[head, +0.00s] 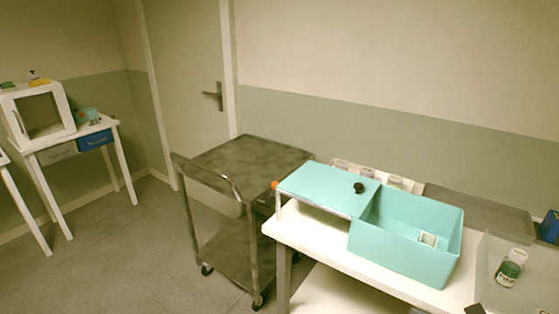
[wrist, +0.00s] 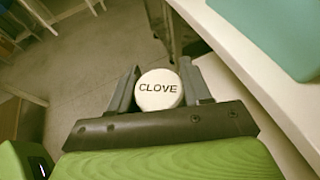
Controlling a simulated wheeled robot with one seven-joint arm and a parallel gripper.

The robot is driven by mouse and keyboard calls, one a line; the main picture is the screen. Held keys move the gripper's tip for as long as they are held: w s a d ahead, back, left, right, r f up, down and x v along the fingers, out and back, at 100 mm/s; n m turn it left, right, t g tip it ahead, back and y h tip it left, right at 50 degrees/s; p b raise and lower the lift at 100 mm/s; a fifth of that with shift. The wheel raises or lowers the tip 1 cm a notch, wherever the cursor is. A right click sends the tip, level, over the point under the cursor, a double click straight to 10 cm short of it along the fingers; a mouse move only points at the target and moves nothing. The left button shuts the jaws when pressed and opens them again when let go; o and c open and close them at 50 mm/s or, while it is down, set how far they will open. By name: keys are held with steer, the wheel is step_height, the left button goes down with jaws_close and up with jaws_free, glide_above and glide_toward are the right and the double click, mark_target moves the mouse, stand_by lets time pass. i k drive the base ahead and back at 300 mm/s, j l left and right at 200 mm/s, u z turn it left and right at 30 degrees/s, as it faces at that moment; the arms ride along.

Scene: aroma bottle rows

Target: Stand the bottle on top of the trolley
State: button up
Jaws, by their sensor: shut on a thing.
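The trolley (head: 245,160) is a dark grey, mottled metal cart with a top deck, a lower shelf, a push handle on its left and castors. Its top deck looks bare. In the wrist view my gripper (wrist: 160,68) is shut on the bottle (wrist: 158,90), with one finger on each side. The bottle's round white cap reads CLOVE and faces the camera; its body is hidden below the cap. The held bottle is over the floor beside a white table edge. I cannot make out the bottle or the gripper's fingers in the head view.
A white table (head: 315,243) right of the trolley carries a turquoise box (head: 405,252), a turquoise raised shelf (head: 322,187) with a small black object, and a clear tray with a green-labelled jar (head: 509,271). A door (head: 185,80) is behind the trolley. Floor (head: 120,250) at left is clear.

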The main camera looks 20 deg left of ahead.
mark_target(253, 181)
steer(key=i+j, duration=0.15)
steer(key=j, duration=0.45)
steer(key=i+j, duration=0.1)
steer(key=j, duration=0.5)
steer(key=i+j, duration=0.15)
steer(key=j, duration=0.45)
steer(key=i+j, duration=0.1)
steer(key=j, duration=0.5)
steer(key=i+j, duration=0.15)
steer(key=j, duration=0.45)
steer(key=i+j, duration=0.1)
steer(key=j, duration=0.5)
steer(key=i+j, duration=0.15)
steer(key=j, duration=0.45)
steer(key=i+j, duration=0.1)
steer(key=j, duration=0.5)
